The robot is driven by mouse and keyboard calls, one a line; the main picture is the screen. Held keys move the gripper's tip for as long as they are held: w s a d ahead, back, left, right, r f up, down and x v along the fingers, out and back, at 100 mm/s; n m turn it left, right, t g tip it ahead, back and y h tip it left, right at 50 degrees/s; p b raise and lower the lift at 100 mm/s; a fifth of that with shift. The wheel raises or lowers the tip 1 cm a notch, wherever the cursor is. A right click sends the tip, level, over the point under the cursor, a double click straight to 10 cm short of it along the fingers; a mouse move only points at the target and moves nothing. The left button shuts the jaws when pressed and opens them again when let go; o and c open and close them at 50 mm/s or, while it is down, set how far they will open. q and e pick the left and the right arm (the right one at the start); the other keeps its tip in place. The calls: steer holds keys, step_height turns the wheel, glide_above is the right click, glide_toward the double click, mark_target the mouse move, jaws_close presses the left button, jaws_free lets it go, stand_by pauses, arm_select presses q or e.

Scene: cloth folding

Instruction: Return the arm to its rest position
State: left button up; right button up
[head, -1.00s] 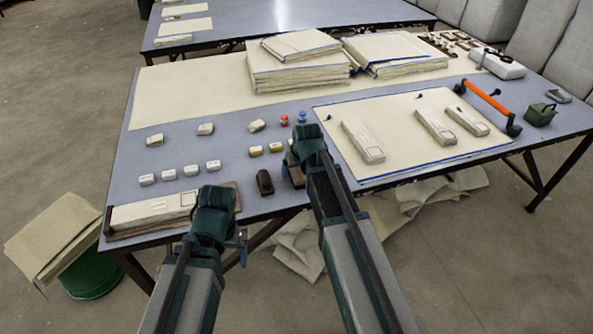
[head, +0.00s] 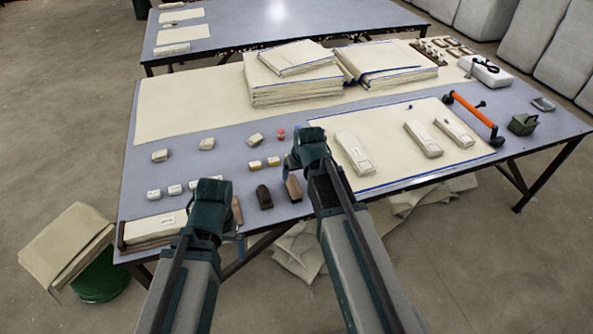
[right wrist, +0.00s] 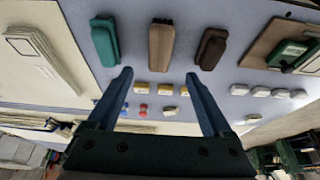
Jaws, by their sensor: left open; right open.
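My left gripper (head: 212,191) is over the table's near edge, beside the low wooden tray of folded cloth (head: 155,229), and hides part of the small white blocks. Its fingers are hard to make out in the head view. My right gripper (head: 310,147) is above the near middle of the table, left of the cloth mat (head: 398,170). In the right wrist view its two blue fingers (right wrist: 158,78) are spread with nothing between them. Both arms reach forward from the bottom of the head view.
Brown (head: 293,187) and dark brown (head: 264,197) blocks lie near the right gripper; a teal block (right wrist: 104,42) shows in the wrist view. Folded cloths (head: 354,153) lie on the mat. Cloth stacks (head: 295,89) and an orange-handled tool (head: 474,116) stand farther off. A green bin (head: 101,279) is left.

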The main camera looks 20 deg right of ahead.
mark_target(293, 184)
steer(key=shift+f, duration=0.25)
steer(key=b+x, duration=1.1)
steer(key=x, duration=0.1)
steer(key=shift+r, duration=0.2)
stand_by(0.3)
steer(key=p+v, duration=1.2)
steer(key=v, duration=0.1)
steer(key=b+x, duration=1.2)
steer(key=x, duration=0.1)
steer(key=shift+f+b, duration=0.3)
step_height(293, 184, up, 11)
steer(key=p, duration=1.1)
steer(key=shift+a+r+p, duration=0.25)
steer(key=shift+r+p, duration=0.25)
steer(key=shift+a+r+p, duration=0.3)
steer(key=shift+r+p, duration=0.15)
